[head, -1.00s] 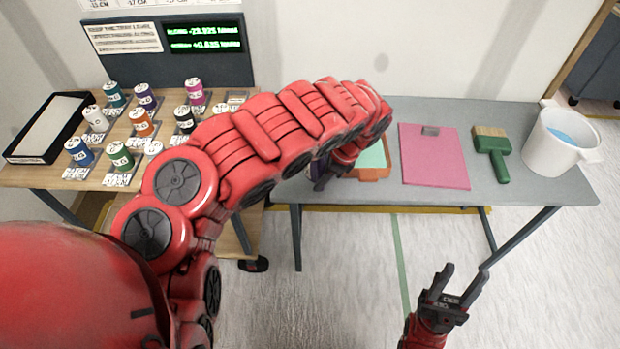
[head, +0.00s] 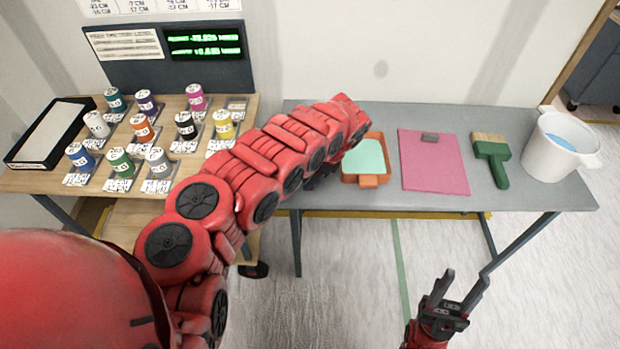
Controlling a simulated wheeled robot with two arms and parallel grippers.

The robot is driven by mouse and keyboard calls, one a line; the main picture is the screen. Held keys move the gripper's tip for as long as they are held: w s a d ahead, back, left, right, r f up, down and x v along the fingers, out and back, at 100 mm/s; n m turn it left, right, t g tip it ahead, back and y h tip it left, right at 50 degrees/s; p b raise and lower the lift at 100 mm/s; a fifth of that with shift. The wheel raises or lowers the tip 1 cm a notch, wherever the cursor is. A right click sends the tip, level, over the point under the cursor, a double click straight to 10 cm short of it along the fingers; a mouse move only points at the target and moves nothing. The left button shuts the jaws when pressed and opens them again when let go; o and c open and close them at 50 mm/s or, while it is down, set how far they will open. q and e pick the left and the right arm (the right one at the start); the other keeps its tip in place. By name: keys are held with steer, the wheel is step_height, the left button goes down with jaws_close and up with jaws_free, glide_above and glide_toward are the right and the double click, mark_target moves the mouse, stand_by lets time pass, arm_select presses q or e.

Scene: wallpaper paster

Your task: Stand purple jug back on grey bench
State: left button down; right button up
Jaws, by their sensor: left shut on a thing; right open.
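The grey bench (head: 535,194) stands across the right half of the head view. My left arm reaches from the lower left to the bench's left end. My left gripper (head: 318,180) is almost wholly behind that arm; only a dark bit shows below it. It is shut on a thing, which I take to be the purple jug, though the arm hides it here. I cannot tell whether the jug is upright or touches the bench. My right gripper (head: 452,292) is open and empty, in front of the bench over the floor.
On the bench are an orange tray with a green inside (head: 367,181), a pink board (head: 434,165), a green-handled brush (head: 493,160) and a white bucket (head: 553,148). A wooden table (head: 190,190) at left holds several labelled cans and a black-edged tray (head: 48,131).

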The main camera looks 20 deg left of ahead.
arm_select(q)
steer(key=shift+f, duration=0.2)
steer(key=c, duration=0.7)
jaws_free()
steer(key=shift+r, duration=0.1)
